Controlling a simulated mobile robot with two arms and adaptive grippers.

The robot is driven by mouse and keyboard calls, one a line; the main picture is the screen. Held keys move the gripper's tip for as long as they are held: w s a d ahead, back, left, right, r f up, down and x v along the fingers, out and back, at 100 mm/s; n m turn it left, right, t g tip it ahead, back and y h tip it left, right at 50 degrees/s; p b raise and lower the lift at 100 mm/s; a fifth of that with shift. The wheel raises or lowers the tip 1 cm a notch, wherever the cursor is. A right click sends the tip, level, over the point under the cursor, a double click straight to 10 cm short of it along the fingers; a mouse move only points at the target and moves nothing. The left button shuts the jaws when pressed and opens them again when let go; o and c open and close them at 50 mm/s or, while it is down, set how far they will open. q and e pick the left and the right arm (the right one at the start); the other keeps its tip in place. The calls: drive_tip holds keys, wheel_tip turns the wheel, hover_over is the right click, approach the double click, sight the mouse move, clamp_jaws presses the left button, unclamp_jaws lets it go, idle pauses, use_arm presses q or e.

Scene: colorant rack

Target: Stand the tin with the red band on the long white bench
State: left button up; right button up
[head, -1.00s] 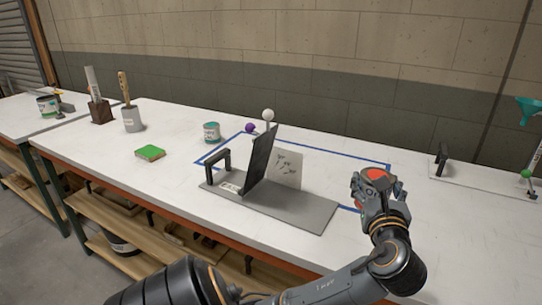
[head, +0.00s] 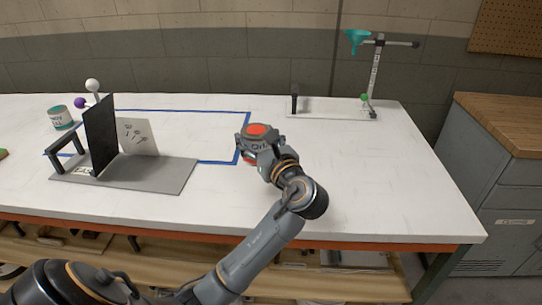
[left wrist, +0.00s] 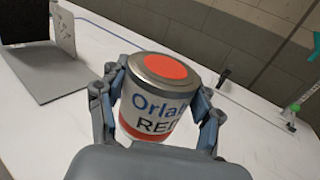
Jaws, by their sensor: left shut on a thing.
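The tin's red top also shows in the head view (head: 257,129). The tin looks close to upright over the long white bench (head: 370,190), near the right end of the blue outline. I cannot tell whether its base touches the bench. My right gripper is not in view.
A grey base with a black upright panel (head: 100,135) stands left of the gripper, with a teal-labelled tin (head: 61,118) beyond. A stand with a teal funnel (head: 357,41) is at the back right.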

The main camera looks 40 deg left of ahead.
use_arm(q)
drive_tip(key=w+f, duration=0.5)
drive_tip(key=w+f+b, duration=0.1)
drive_tip(key=w+f, duration=0.1)
drive_tip(key=w, duration=0.1)
drive_tip(key=shift+d+f, duration=0.15)
drive_tip(key=shift+d, duration=0.1)
wheel_tip(320, 180, down, 3)
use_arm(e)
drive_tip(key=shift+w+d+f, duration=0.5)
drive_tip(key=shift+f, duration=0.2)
use_arm(q)
drive_tip(key=o, duration=1.2)
drive_tip(key=shift+f, duration=0.15)
drive_tip(key=shift+o, duration=0.2)
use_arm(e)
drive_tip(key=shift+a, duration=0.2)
